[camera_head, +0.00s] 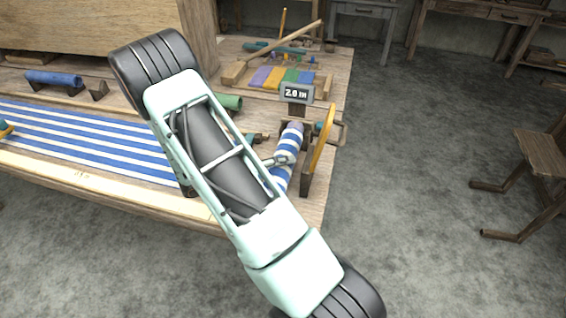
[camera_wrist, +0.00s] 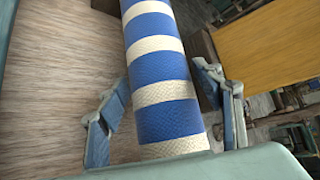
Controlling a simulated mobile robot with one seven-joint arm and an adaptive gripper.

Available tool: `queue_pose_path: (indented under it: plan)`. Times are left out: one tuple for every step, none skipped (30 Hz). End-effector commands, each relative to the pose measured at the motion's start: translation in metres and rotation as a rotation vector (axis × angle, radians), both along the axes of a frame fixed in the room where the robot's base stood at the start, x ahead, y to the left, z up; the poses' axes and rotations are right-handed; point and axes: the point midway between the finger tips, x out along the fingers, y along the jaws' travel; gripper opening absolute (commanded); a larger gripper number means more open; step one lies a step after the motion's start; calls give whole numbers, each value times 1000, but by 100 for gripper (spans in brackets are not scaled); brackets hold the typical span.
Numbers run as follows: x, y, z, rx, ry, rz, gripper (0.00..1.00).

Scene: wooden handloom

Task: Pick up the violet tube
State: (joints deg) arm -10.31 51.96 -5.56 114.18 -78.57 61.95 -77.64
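I see no tube that is plainly violet. A blue-and-white striped roll (camera_head: 286,148) lies at the right end of the loom table, with a pale violet end (camera_head: 296,126) in the head view. I cannot tell whether this end belongs to a separate tube. In the wrist view the striped roll (camera_wrist: 164,90) runs between the fingers of my gripper (camera_wrist: 160,82). One finger stands on each side, with a narrow gap at the right; contact at the left is unclear. My gripper (camera_head: 281,161) is partly hidden by my arm in the head view.
A green tube (camera_head: 230,102) and a blue tube (camera_head: 52,79) lie on the table. Open floor (camera_head: 420,150) lies right.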

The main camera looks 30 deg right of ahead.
Motion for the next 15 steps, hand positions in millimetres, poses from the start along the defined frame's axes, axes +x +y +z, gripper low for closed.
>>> queue_pose_path:
  plan:
    - [0, 0, 0, 0, 0, 0, 52]
    - [0, 0, 0, 0, 0, 0, 49]
    - [0, 0, 0, 0, 0, 0, 45]
    - [0, 0, 0, 0, 0, 0, 41]
    - [0, 0, 0, 0, 0, 0, 38]
    - [0, 0, 0, 0, 0, 0, 34]
    - [0, 0, 0, 0, 0, 0, 30]
    - [0, 0, 0, 0, 0, 0, 27]
    - [0, 0, 0, 0, 0, 0, 23]
    - [0, 0, 0, 0, 0, 0, 19]
    - [0, 0, 0, 0, 0, 0, 16]
    - [0, 0, 0, 0, 0, 0, 12]
    - [0, 0, 0, 0, 0, 0, 9]
    - [0, 0, 1, -2, -1, -1, 9]
    - [0, 0, 1, -2, -1, -1, 9]
